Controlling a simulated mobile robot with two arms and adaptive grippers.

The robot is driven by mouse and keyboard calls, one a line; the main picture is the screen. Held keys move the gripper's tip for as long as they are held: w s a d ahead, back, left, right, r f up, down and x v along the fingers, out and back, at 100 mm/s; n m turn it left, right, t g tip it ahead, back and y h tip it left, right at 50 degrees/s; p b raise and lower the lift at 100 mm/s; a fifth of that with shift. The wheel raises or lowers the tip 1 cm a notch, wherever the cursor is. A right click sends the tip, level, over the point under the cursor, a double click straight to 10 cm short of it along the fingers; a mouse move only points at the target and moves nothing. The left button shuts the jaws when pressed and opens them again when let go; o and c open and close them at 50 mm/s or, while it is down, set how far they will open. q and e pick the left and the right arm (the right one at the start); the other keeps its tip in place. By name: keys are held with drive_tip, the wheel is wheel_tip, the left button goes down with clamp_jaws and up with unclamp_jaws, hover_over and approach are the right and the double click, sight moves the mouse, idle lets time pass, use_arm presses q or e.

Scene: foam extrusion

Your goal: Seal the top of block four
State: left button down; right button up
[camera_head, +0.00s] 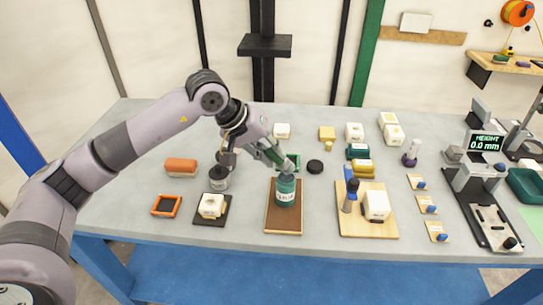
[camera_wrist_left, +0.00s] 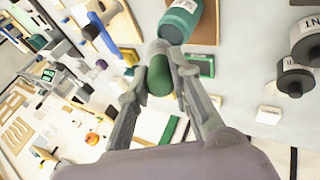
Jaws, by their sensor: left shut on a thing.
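My left gripper (camera_head: 274,153) is shut on a dark green handle with a grey collar, which also shows in the left wrist view (camera_wrist_left: 159,78). The held tool is just above or at the mouth of a teal jar (camera_head: 286,192) with a white label. I cannot tell whether its end is inside the jar. The jar stands upright on a brown board (camera_head: 270,224). One white block (camera_head: 377,205) sits on a wooden board (camera_head: 356,227), and another block (camera_head: 211,206) sits on a dark mat (camera_head: 201,219). I cannot make out which is block four. My right gripper is out of view.
Several pale blocks stand along the back. A dark-lidded jar (camera_head: 219,180) and orange tray (camera_head: 167,205) are left. A height gauge (camera_head: 486,143) reads 0.0 mm at right. The front edge is mostly clear.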

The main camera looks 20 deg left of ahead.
use_arm(q)
drive_tip(key=shift+r+p, duration=0.7)
drive_tip(key=shift+r, duration=1.45)
drive_tip(key=shift+f, duration=0.1)
drive_tip(key=shift+s+d+f, duration=0.15)
drive_tip(key=shift+s+f, duration=0.1)
drive_tip(key=shift+s, duration=0.05)
drive_tip(key=s+f+m+g+h, duration=0.1)
drive_tip(key=s+f+m, duration=0.3)
drive_tip(key=s, duration=0.6)
drive_tip(key=shift+d+f+g+b, duration=0.4)
drive_tip(key=shift+f+b, duration=0.05)
drive_tip(key=shift+f, duration=0.8)
